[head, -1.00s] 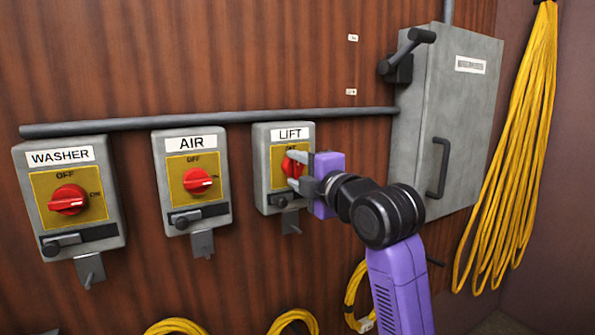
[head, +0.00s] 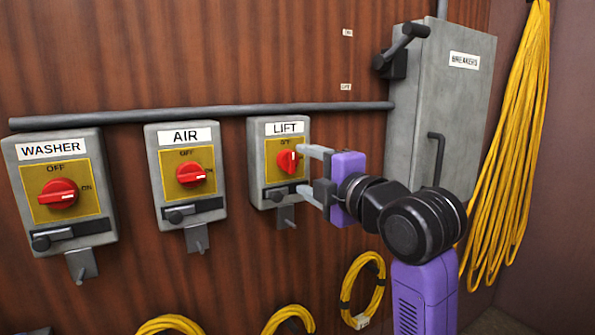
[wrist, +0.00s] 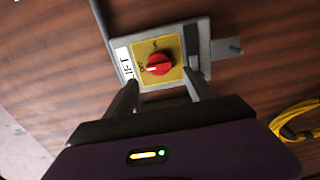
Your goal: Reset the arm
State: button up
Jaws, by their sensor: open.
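My gripper (head: 301,168) is open and empty in the head view, just right of and in front of the LIFT switch box (head: 258,190). Its fingers are apart from the red LIFT knob (head: 287,162). In the wrist view the LIFT knob (wrist: 159,63) shows between and beyond the two fingers (wrist: 160,80). The knob's white mark points toward the OFF lettering on the LIFT label's side. My arm reaches in from the lower right of the head view.
The AIR box (head: 158,165) and WASHER box (head: 18,190) are to the left, knobs turned toward ON. A grey breaker cabinet (head: 462,110) with a handle stands right. Yellow hose (head: 510,150) hangs beyond it; yellow coils (head: 347,290) hang below.

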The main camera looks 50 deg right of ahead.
jog(key=shift+v, duration=0.85)
